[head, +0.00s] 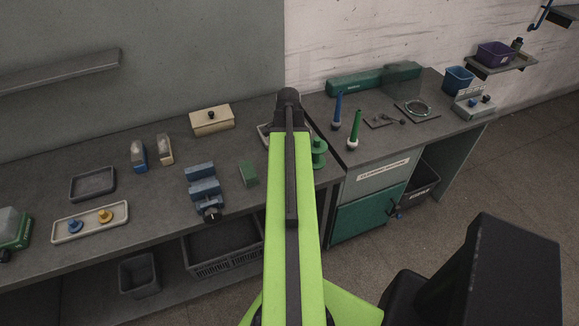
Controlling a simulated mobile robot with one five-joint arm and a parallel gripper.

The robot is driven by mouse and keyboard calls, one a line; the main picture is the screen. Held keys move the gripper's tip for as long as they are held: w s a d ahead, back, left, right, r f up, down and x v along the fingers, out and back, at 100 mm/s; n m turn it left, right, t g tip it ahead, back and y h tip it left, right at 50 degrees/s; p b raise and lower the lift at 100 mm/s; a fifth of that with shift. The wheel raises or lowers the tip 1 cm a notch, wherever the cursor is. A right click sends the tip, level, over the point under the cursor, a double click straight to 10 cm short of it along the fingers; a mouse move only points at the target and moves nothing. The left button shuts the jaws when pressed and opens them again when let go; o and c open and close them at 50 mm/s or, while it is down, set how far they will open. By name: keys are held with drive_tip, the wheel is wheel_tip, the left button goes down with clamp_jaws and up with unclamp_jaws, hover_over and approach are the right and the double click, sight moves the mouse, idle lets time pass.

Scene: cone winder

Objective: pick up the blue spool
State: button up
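A small blue spool (75,226) sits upright at the left end of a long pale tray (66,238) on the left bench. A yellow spool (105,215) stands right of it in the same tray. My green arm reaches forward up the middle of the head view, well to the right of the tray. My gripper does not show. The arm covers part of the bench behind it, next to a green spool (319,150).
A dark empty tray (92,184), a blue vise (203,186), a green block (249,174) and a beige box (211,120) stand on the left bench. A blue cone (338,108) and a green cone (355,127) stand on the right bench. Floor is clear at the right.

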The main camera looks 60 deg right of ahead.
drive_tip(key=shift+r, duration=0.1)
drive_tip(key=c, duration=1.5)
